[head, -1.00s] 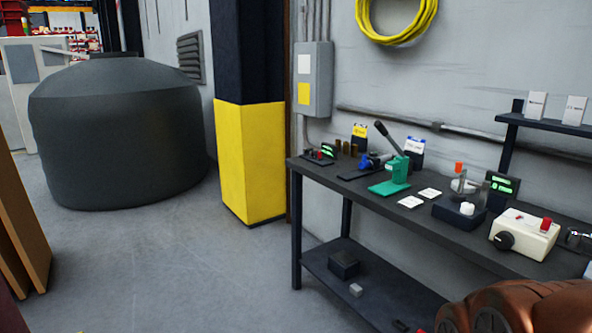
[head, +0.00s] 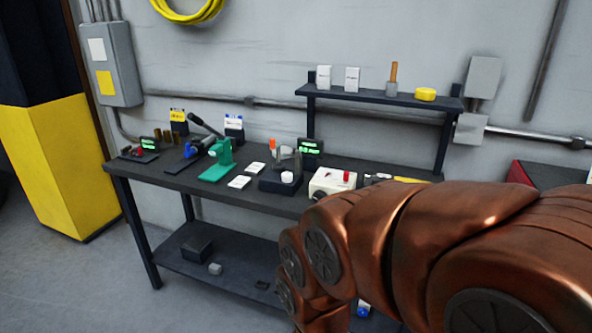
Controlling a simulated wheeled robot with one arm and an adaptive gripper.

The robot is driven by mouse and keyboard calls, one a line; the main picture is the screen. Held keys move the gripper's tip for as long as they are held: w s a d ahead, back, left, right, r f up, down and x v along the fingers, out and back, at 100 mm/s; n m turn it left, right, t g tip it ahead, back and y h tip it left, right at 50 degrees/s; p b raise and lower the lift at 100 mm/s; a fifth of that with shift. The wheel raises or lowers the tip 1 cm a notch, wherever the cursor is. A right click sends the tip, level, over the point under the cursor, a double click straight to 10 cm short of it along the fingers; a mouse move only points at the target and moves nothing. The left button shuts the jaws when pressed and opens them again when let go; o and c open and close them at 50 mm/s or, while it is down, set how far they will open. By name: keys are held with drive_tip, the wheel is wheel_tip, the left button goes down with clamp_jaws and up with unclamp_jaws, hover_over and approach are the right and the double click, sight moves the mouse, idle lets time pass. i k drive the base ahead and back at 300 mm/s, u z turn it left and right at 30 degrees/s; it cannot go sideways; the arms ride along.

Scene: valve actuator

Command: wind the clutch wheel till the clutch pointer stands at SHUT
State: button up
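I cannot make out a clutch wheel, a clutch pointer or a SHUT mark in the head view. My copper-coloured arm fills the lower right and hides the right part of the workbench. My gripper does not show. A cream box (head: 328,181) with a red part on top stands on the bench, partly behind my arm. A green hand press (head: 221,155) with a dark lever stands left of the middle of the bench.
The dark workbench (head: 135,178) stands against the grey wall, with small devices and cards on it. A shelf (head: 380,97) above holds several small items. A yellow-and-black pillar (head: 50,165) is at the left. Grey floor is free in front of the bench.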

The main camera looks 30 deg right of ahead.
sight(318, 195)
drive_tip(key=z, duration=0.95)
drive_tip(key=k, duration=1.25)
drive_tip(key=u, duration=0.8)
drive_tip(key=i, duration=0.7)
drive_tip(key=u, duration=0.65)
drive_tip(key=i, duration=0.7)
drive_tip(key=z, duration=0.5)
drive_tip(key=i, duration=0.6)
drive_tip(key=z, duration=0.45)
